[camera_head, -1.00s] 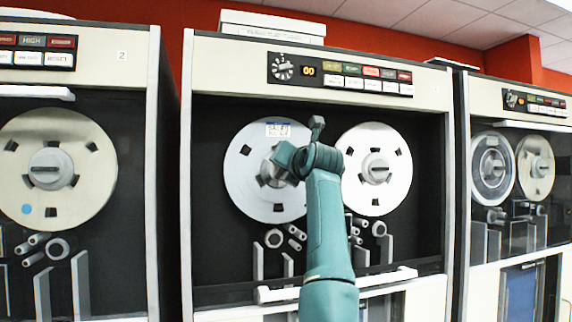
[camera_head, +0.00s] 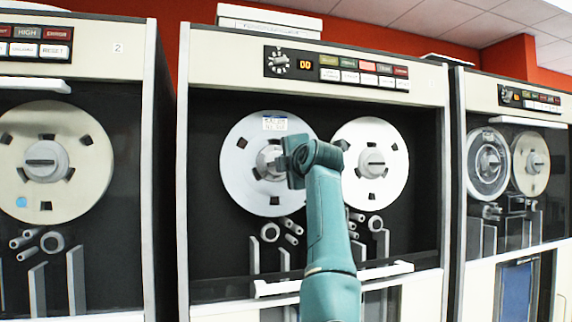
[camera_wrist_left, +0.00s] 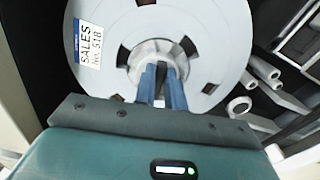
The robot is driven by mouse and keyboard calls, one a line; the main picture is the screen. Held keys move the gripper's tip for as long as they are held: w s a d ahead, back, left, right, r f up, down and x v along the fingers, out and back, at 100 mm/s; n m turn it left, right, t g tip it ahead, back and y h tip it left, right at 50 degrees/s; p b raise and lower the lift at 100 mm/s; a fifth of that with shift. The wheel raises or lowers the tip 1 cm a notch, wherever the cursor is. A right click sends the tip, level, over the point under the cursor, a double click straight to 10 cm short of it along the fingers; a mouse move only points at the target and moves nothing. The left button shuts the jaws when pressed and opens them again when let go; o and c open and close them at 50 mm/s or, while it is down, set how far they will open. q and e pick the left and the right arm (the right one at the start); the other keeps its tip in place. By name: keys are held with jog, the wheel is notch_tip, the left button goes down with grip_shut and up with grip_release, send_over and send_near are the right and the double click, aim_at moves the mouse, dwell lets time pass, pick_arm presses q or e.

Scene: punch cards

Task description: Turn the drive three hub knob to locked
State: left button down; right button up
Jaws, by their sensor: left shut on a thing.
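The middle tape drive carries a left reel (camera_head: 240,185) with a white label (camera_head: 274,123); in the left wrist view the label (camera_wrist_left: 88,45) reads SALES No. 518. The reel's pale hub (camera_head: 266,160) is partly hidden by my left gripper (camera_head: 282,164) in the head view. In the left wrist view my left gripper's blue fingers (camera_wrist_left: 163,70) are shut on the hub knob (camera_wrist_left: 150,50), one on each side of its bar. The bar's angle is mostly hidden. My right gripper is not in view.
A second reel (camera_head: 375,185) is right of the held hub. Guide rollers (camera_head: 270,232) sit below the reels, and a white handle bar (camera_head: 385,272) crosses lower down. Drive 2 (camera_head: 100,150) stands left, another drive (camera_head: 505,190) right. The control panel (camera_head: 335,68) is above.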

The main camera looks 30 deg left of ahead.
pick_arm(q)
jog(key=shift+f+m, duration=0.1)
jog(key=shift+m, duration=0.7)
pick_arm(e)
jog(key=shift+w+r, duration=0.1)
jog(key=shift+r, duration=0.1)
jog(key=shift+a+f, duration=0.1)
pick_arm(q)
jog(key=c, duration=1.5)
grip_release()
jog(key=shift+o, duration=0.2)
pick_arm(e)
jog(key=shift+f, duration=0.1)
pick_arm(q)
jog(key=b+v, duration=0.6)
jog(key=v, duration=0.7)
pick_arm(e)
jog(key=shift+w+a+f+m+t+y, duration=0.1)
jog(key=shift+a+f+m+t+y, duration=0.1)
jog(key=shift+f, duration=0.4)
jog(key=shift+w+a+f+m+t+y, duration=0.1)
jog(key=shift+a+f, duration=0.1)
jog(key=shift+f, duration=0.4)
